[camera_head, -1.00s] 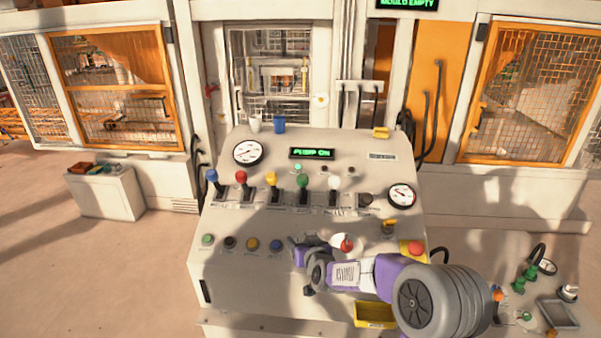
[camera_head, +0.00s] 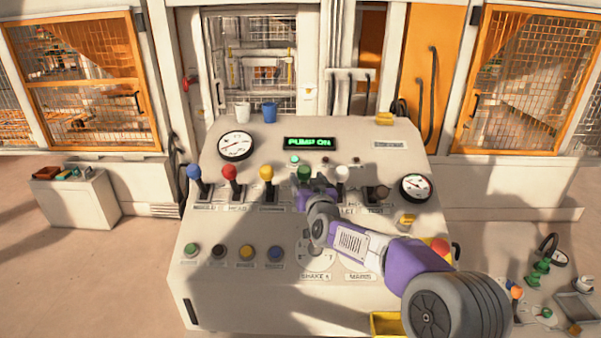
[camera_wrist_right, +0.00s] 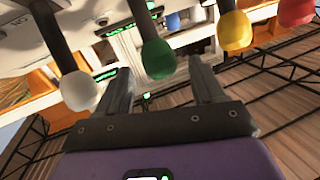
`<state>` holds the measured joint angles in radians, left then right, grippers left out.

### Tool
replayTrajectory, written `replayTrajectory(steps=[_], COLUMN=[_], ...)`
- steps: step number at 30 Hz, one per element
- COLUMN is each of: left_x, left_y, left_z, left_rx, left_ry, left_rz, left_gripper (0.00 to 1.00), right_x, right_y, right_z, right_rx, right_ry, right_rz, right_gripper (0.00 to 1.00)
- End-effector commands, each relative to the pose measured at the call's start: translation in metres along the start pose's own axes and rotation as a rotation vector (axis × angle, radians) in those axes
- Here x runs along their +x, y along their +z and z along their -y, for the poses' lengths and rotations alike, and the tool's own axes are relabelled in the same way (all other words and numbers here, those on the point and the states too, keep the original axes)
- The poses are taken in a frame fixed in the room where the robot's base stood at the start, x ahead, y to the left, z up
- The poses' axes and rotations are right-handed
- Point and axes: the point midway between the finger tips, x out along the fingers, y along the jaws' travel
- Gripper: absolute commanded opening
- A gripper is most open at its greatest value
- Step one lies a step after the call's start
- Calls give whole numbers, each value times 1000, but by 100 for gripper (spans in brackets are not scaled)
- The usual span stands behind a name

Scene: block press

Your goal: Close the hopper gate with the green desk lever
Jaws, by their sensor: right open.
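The green lever (camera_head: 304,173) stands in the row of desk levers, between the yellow lever (camera_head: 266,173) and the white lever (camera_head: 342,171). My right gripper (camera_head: 312,188) is at the green lever, its fingers partly hidden by the wrist. In the right wrist view the green knob (camera_wrist_right: 158,60) sits between and beyond the two open fingertips (camera_wrist_right: 160,80), with no clear contact. The white knob (camera_wrist_right: 79,90) is just outside one finger and the yellow knob (camera_wrist_right: 234,32) outside the other. The hopper gate cannot be made out. My left gripper is out of view.
The blue lever (camera_head: 194,174), red lever (camera_head: 230,174) and dark lever (camera_head: 381,193) share the row. Push buttons (camera_head: 247,252) line the front. A display (camera_head: 310,143) reads "PUMP ON". White and blue cups (camera_head: 269,112) stand at the desk's back.

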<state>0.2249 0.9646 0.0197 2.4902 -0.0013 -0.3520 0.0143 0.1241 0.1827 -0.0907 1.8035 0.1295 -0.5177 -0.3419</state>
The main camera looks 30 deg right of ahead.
Motion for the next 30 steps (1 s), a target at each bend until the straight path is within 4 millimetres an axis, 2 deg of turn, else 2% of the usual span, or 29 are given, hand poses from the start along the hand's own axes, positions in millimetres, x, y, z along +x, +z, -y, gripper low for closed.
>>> replayTrajectory(steps=[6, 12, 24, 26, 30], left_x=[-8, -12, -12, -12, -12], left_y=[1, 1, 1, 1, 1], left_z=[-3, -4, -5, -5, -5], left_rx=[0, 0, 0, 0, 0], left_ry=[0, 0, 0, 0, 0], left_rz=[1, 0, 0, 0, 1], left_gripper=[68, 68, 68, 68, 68], right_x=[34, 54, 61, 61, 61], right_y=[0, 0, 0, 0, 0], right_z=[0, 0, 0, 0, 0], right_rx=[-1, 0, 0, 0, 0], right_ry=[0, 0, -1, -1, -1], right_rz=[3, 2, 1, 1, 1], right_gripper=[68, 68, 68, 61, 39])
